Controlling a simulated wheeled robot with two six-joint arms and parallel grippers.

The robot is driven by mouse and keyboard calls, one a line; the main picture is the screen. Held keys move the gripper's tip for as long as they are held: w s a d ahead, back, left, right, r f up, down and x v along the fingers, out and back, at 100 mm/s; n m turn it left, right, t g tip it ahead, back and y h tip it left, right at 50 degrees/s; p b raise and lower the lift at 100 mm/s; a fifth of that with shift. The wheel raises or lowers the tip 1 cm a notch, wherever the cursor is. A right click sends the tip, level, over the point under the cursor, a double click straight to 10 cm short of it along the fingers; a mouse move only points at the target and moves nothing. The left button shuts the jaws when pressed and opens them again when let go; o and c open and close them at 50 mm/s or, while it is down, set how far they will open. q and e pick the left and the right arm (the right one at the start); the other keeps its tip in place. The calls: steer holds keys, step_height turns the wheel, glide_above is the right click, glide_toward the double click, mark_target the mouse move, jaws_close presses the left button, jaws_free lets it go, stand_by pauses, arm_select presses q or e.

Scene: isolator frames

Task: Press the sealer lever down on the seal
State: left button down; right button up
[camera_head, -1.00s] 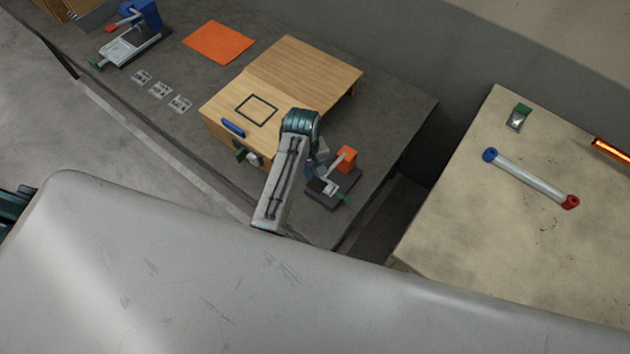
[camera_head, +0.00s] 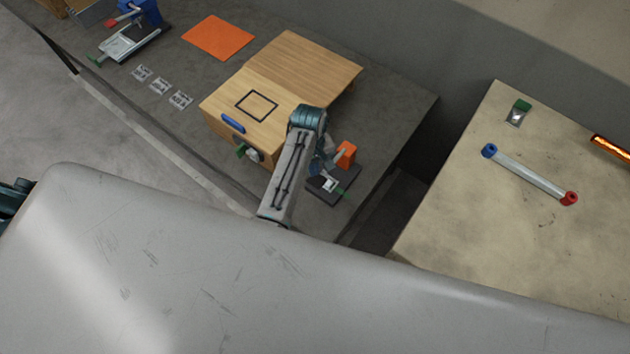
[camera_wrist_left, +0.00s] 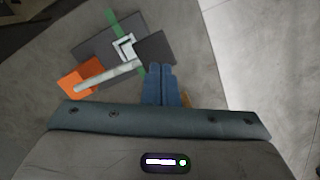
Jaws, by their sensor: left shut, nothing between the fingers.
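The sealer stands at the right end of the dark table. It has an orange block (camera_head: 346,152), a dark base (camera_head: 322,188) and a pale grey lever (camera_wrist_left: 103,78). In the left wrist view the lever runs from the orange block (camera_wrist_left: 78,76) towards a pale square frame on the dark base (camera_wrist_left: 88,42), with green strips around it. A dark square plate (camera_wrist_left: 155,47) covers part of the base's right side. My left gripper (camera_wrist_left: 163,68) is shut and empty, its blue fingertips beside the plate and right of the lever. In the head view my arm partly hides the sealer. My right gripper is not in view.
A wooden box (camera_head: 225,112) with a blue handle stands left of my arm. An orange mat (camera_head: 218,38), several small grey pieces and a blue-and-silver device (camera_head: 130,42) lie farther left. A gap separates the beige table (camera_head: 470,215), which holds a tube (camera_head: 530,175).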

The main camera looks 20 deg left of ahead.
mark_target(314, 180)
arm_select(q)
step_height(314, 180, down, 3)
steer(key=shift+s+d+r, duration=0.1)
steer(key=shift+r, duration=0.1)
steer(key=shift+f, duration=0.2)
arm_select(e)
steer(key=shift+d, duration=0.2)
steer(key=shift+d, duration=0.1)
